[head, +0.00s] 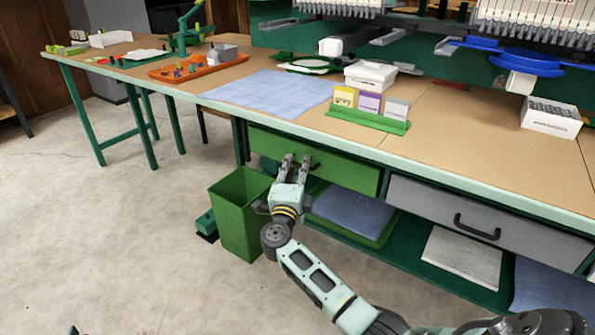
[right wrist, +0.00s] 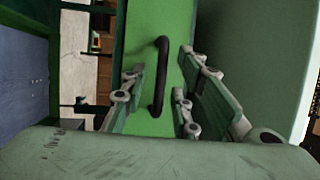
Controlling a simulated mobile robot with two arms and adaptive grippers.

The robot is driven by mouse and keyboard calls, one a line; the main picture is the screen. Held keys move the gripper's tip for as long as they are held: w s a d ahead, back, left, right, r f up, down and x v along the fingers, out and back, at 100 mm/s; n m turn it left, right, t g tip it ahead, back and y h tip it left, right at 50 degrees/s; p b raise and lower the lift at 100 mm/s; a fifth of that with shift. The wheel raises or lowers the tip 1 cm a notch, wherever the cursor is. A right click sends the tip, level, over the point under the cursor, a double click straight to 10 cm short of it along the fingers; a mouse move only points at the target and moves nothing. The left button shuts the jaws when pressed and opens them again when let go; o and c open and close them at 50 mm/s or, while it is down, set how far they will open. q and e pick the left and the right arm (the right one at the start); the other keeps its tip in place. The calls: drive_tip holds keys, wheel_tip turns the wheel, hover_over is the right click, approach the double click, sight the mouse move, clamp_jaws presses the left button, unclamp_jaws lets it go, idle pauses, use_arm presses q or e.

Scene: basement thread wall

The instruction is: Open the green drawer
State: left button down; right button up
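The green drawer (head: 345,172) is under the long bench, left of a grey drawer, and its front looks flush with the bench frame. Its front also fills the middle of the right wrist view (right wrist: 178,22). My right gripper (head: 297,159) is in front of the left part of the green drawer, fingers pointing at it. In the right wrist view, its fingers (right wrist: 158,98) are open, one on each side of the black handle (right wrist: 160,76). I see no contact between fingers and handle. The handle is mostly hidden by the gripper in the head view. My left gripper is not in view.
A green bin (head: 238,212) stands on the floor just left of my right gripper. The grey drawer (head: 485,220) is to the right, and a lower shelf holds blue cloth (head: 352,214). The bench top bears a sign holder (head: 368,121) and boxes. Open floor lies left.

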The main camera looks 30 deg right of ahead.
clamp_jaws()
idle(0.3)
idle(0.4)
